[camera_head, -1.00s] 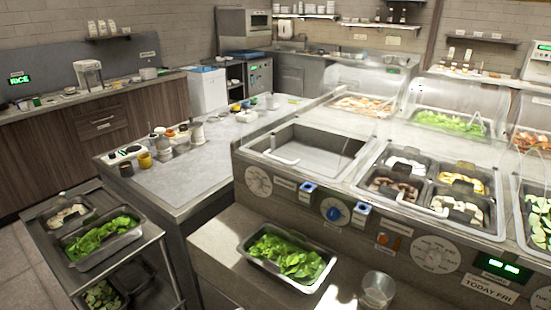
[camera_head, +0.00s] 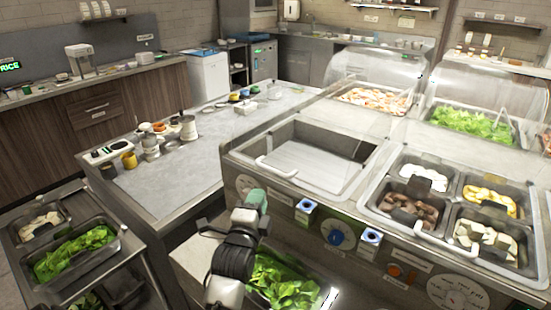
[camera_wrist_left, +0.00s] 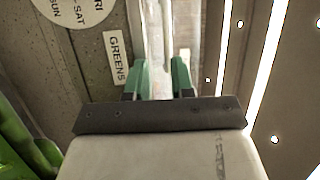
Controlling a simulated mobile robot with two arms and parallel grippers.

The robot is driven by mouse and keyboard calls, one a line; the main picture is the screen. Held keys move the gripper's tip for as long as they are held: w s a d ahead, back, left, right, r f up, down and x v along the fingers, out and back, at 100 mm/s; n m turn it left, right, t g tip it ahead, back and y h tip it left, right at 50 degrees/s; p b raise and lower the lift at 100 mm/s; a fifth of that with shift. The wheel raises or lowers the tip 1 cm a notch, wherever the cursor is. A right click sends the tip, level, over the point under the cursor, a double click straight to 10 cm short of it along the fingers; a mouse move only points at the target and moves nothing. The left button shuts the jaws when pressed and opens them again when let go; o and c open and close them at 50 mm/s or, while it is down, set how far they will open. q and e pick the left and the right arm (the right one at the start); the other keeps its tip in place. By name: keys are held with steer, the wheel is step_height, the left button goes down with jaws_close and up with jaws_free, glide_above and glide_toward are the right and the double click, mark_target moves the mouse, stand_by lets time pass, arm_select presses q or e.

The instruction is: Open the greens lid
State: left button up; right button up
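The greens well (camera_head: 345,140) is the large, empty-looking steel well at the near left of the sauce counter. A clear lid lies over it, with a pale U-shaped handle (camera_head: 277,171) at its front edge. My left gripper (camera_head: 256,198) has green fingertips and is at the counter's front face, just below and left of that handle. In the left wrist view its fingers (camera_wrist_left: 161,78) are apart, beside a label (camera_wrist_left: 117,60) reading GREENS. A pale bar shows beyond the gap; I cannot tell whether it lies between the fingers. My right gripper is not in view.
A tub of leafy greens (camera_head: 292,282) stands on the front ledge, partly hidden by my left arm. Blue-topped dispensers (camera_head: 306,207) and a blue knob (camera_head: 336,237) sit right of the gripper. A cart with another greens tub (camera_head: 112,250) is at left.

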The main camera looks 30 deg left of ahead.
mark_target(269, 167)
arm_select(q)
steer(key=w, duration=0.1)
steer(key=w+a+r+p, duration=0.1)
steer(key=w, duration=0.1)
steer(key=w+r, duration=0.1)
steer(key=shift+w+a+r, duration=0.1)
steer(key=shift+w+a, duration=0.15)
steer(key=shift+w, duration=0.1)
steer(key=x, duration=0.3)
steer(key=shift+w+a+p, duration=0.1)
steer(key=shift+p, duration=0.3)
steer(key=shift+x, duration=0.95)
steer(key=shift+f, duration=0.25)
jaws_close()
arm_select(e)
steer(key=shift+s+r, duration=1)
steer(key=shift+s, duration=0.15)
